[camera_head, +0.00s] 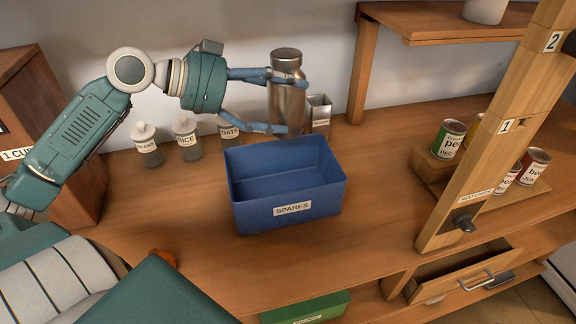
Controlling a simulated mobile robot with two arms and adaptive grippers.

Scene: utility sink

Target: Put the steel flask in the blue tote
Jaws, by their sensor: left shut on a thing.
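The steel flask (288,108) is a tall silver cylinder, upright at the back of the counter, behind the tote. My left gripper (294,107) is shut on it, with its blue fingers around the flask's side. I cannot tell if the flask's base touches the counter, as the tote's back rim is near it. The blue tote (245,213), labelled SPARES, stands open in the middle of the counter, and the inside that shows is empty. My right gripper is out of view.
Several labelled jars (187,140) stand left of the flask, and a metal canister (320,115) stands right of it. A wooden post (490,150) and a rack of cans (450,140) are at the right. A shelf (440,22) overhangs the back right. The counter right of the tote is clear.

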